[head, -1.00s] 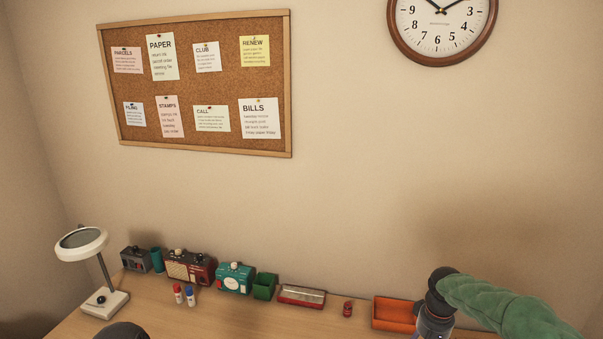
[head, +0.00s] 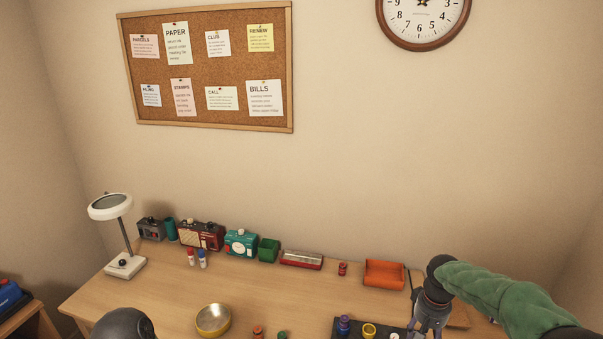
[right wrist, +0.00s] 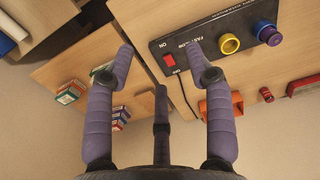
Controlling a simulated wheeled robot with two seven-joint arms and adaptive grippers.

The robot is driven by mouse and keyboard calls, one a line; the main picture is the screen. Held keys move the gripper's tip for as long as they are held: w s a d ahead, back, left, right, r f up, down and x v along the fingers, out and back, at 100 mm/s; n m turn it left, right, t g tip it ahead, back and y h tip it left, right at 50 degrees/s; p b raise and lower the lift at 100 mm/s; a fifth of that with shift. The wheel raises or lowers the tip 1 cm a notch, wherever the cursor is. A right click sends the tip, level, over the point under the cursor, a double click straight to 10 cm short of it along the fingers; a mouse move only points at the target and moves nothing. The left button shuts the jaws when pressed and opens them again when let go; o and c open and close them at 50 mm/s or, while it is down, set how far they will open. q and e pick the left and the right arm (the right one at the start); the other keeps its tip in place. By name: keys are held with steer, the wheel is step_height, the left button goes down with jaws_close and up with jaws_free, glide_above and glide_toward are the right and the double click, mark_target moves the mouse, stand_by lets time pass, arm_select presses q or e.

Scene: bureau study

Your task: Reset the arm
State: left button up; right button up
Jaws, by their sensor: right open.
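My right arm, in a green sleeve, comes in from the right in the head view. Its right gripper (head: 428,333) points down over the right part of the desk, beside a black panel. In the right wrist view its purple-grey fingers (right wrist: 162,48) are spread apart with nothing between them. The black panel (right wrist: 215,50) shows beyond the fingers, with a red switch, a yellow ring and a purple knob. A dark rounded part of my left arm (head: 124,327) shows at the bottom left of the head view; the left gripper itself is out of view.
The wooden desk (head: 165,285) carries a white lamp (head: 125,265), small radios, a green box (head: 268,249), a red tin (head: 302,259), an orange tray (head: 384,274) and a brass bowl (head: 213,319). A corkboard (head: 210,65) hangs behind.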

steer(key=s+a+f+y, duration=0.1)
steer(key=s+a+f, duration=0.2)
steer(key=a+f, duration=0.5)
steer(key=s+a+f+y, duration=0.2)
steer(key=s+a+f, duration=0.2)
steer(key=f, duration=0.7)
steer(key=s+a+f+m+y, duration=0.1)
steer(key=s+a+f, duration=0.4)
steer(key=s, duration=0.5)
steer(key=s+a+f+m, duration=0.1)
steer(key=s+a+f, duration=0.4)
steer(key=s, duration=0.5)
arm_select(q)
step_height(320, 180, down, 10)
steer(key=b, duration=1)
steer(key=shift+w, duration=0.2)
arm_select(e)
step_height(320, 180, down, 9)
steer(key=w+n, duration=0.1)
steer(key=w, duration=0.1)
steer(key=shift+w+a, duration=0.3)
steer(key=shift+w, duration=0.05)
steer(key=shift+f, duration=0.1)
